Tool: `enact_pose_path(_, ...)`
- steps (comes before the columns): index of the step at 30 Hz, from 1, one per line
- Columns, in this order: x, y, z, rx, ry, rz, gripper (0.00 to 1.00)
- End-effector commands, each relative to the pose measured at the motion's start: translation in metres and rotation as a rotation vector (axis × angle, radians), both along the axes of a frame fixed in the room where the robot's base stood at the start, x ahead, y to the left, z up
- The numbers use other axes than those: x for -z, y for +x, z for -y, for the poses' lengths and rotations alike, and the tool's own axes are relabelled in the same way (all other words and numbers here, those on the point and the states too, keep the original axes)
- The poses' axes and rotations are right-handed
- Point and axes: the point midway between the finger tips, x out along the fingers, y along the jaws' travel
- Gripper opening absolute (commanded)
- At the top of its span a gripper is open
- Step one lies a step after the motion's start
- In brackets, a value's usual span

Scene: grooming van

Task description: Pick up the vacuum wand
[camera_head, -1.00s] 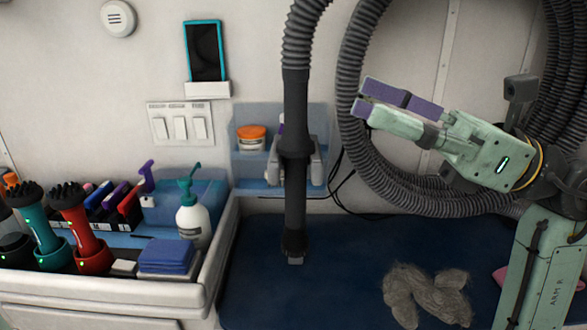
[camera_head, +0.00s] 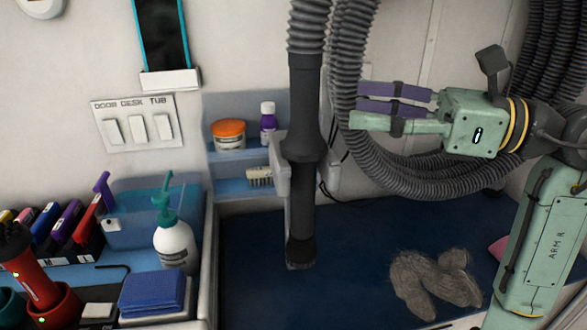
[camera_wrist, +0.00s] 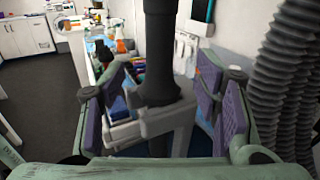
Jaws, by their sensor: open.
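The vacuum wand (camera_head: 304,105) is a dark grey upright tube, hanging from a ribbed hose in a grey wall holder (camera_head: 282,165). Its lower end hangs above the blue surface. My gripper (camera_head: 358,106), with purple pads on green fingers, is open and empty. It is level with the wand's upper part, a short gap to its right, fingers pointing left toward it. In the wrist view the wand (camera_wrist: 159,50) stands upright in line with the opening between the fingers. It appears beyond the fingertips there, and I see no contact.
A thick ribbed hose (camera_head: 350,135) loops behind my gripper. A shelf (camera_head: 228,187) beside the wand holds an orange-lidded jar (camera_head: 229,134) and a purple bottle (camera_head: 268,125). A pump bottle (camera_head: 175,245) and blue cloths (camera_head: 155,293) stand left. Fur clumps (camera_head: 432,280) lie on the blue surface (camera_head: 350,255).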

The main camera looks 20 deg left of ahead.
Motion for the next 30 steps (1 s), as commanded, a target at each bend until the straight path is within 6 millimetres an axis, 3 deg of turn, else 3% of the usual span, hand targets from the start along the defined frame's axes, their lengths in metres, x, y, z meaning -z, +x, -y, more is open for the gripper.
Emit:
enact_pose_path(3,-0.003,-0.003,-0.021,-0.004,0.0,0.002,0.57)
enact_pose_path(11,-0.005,-0.006,-0.043,-0.003,0.001,0.001,0.57)
enact_pose_path(19,-0.011,-0.01,-0.081,-0.003,0.002,0.001,0.57)
enact_pose_path(30,-0.008,-0.01,-0.089,-0.001,0.002,0.001,0.55)
